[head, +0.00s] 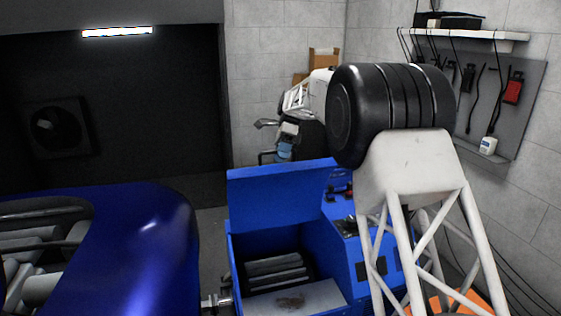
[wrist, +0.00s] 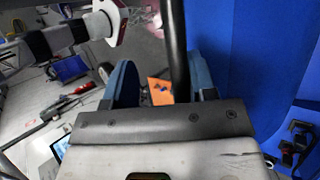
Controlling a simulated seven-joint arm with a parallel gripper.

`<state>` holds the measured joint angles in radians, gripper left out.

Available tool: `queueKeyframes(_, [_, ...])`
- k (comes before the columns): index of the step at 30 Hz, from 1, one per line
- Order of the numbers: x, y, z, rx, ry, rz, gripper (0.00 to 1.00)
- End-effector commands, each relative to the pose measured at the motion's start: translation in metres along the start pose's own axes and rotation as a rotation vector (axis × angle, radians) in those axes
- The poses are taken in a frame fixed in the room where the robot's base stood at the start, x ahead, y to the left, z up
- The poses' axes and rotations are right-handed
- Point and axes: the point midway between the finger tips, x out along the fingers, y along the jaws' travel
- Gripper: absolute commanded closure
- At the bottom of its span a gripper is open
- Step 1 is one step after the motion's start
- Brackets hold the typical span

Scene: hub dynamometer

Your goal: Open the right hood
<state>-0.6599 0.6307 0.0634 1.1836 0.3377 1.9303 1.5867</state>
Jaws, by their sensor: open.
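The right hood (head: 275,195) is a blue lid standing raised at the back of the blue dynamometer box, with rollers (head: 273,266) showing in the open bay below it. In the wrist view a blue panel (wrist: 235,50), apparently the hood, fills the area right of the fingers. My gripper (wrist: 158,65) is open, with its two blue fingers apart. A dark upright bar (wrist: 176,45), which looks like a handle, runs between them, nearer the right finger. Contact cannot be told. In the head view my gripper (head: 284,152) is just behind the hood's top edge, partly hidden.
A shiny blue car (head: 150,245) stands at the left. A side tray with small tools (head: 340,187) lies right of the hood. My white lattice arm hides part of the unit. A tool board (head: 500,100) hangs on the right wall.

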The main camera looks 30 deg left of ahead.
Motion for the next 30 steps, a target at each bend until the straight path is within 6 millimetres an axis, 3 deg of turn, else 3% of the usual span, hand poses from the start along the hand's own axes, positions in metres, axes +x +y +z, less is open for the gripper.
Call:
queueKeyframes(4, [-0.026, 0.004, -0.001, 0.000, 0.000, -0.009, 0.60])
queueKeyframes(12, [-0.050, 0.006, 0.000, 0.000, 0.001, -0.011, 0.60])
queueKeyframes(30, [-0.042, 0.002, -0.001, 0.001, 0.000, -0.002, 0.60])
